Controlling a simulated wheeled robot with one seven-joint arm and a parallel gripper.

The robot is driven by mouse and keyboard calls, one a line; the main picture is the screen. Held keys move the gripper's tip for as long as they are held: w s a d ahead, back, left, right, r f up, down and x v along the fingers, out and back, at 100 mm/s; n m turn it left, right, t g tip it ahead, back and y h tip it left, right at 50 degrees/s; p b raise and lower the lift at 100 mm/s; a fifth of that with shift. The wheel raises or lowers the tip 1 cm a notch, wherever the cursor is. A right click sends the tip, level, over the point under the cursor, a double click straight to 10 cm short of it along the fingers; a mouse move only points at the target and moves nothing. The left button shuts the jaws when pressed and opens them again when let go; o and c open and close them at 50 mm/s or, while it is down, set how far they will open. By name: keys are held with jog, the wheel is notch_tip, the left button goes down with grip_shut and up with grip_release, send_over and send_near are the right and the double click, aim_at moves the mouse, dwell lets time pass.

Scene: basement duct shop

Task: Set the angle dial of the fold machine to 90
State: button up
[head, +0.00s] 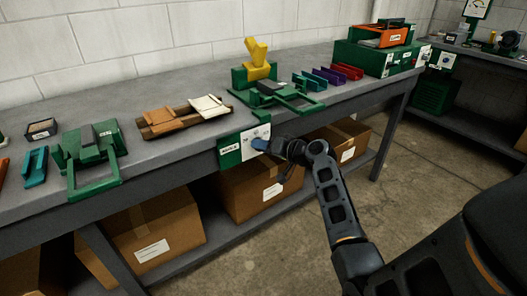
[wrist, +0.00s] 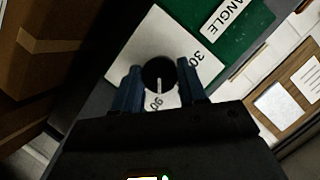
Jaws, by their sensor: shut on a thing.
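The angle dial is a round black knob (wrist: 159,72) on a white scale plate (wrist: 143,45) in the wrist view. Its white line runs down from the middle of the knob toward the printed 90, close to that number. The 30 is at the right. My gripper (wrist: 160,66) has its blue fingers on both sides of the knob, shut on it. In the head view my gripper (head: 261,145) is at the green dial panel (head: 229,157) on the bench's front edge and hides the knob. The green fold machine (head: 290,98) stands above the panel.
The grey bench (head: 320,60) carries another green machine (head: 92,150), wooden trays (head: 170,119), a yellow piece (head: 257,62), coloured channels (head: 325,77) and an orange-topped green box (head: 375,55). Cardboard boxes (head: 150,235) fill the lower shelf. The floor (head: 400,180) at right is clear.

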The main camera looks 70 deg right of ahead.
jog(key=shift+d+m+t+y+b, duration=0.1)
jog(key=shift+m+t+y+b, duration=0.25)
jog(key=shift+m, duration=0.35)
jog(key=shift+s, duration=0.1)
jog(key=o, duration=1.1)
jog(key=shift+c, duration=0.2)
jog(key=v, duration=0.7)
jog(key=shift+s+b, duration=0.3)
jog(key=shift+s, duration=0.05)
